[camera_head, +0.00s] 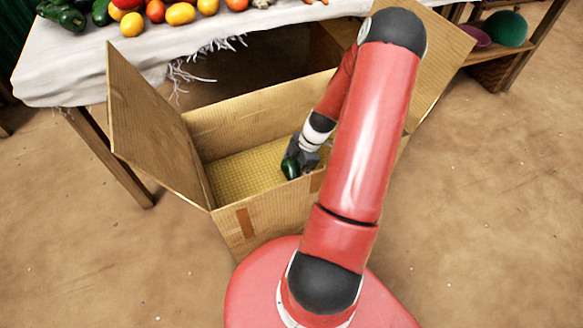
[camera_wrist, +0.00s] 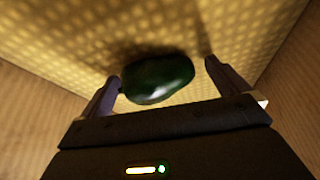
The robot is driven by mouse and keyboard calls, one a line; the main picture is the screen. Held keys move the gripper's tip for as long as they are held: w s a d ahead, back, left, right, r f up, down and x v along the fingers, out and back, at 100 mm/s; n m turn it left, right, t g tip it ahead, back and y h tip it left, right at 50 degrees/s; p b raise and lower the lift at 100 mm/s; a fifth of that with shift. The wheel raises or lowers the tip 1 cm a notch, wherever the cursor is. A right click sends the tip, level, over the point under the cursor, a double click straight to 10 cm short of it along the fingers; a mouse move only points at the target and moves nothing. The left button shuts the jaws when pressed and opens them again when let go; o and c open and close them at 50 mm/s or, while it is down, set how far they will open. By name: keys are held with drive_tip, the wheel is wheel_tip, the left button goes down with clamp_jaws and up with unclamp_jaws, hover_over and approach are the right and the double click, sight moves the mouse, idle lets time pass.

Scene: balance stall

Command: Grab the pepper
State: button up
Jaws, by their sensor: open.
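A dark green, glossy pepper (camera_wrist: 158,80) is in the cardboard box, between the spread fingers of my gripper (camera_wrist: 163,76) in the wrist view. The left finger is close to its side; a gap shows on the right. I cannot tell whether it rests on the box floor. In the head view the pepper (camera_head: 291,167) shows just below my gripper (camera_head: 303,158), which reaches down inside the box. My gripper is open. My arm hides the right part of the box.
The open cardboard box (camera_head: 240,222) stands on the floor with raised flaps and a yellowish patterned bottom. Behind it is a table with a white cloth (camera_head: 65,70), bearing dark green, red, orange and yellow produce. A wooden shelf (camera_head: 498,72) stands at the upper right.

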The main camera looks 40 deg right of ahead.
drive_tip(key=c, duration=1)
drive_tip(key=shift+r, duration=0.1)
drive_tip(key=shift+c, duration=0.2)
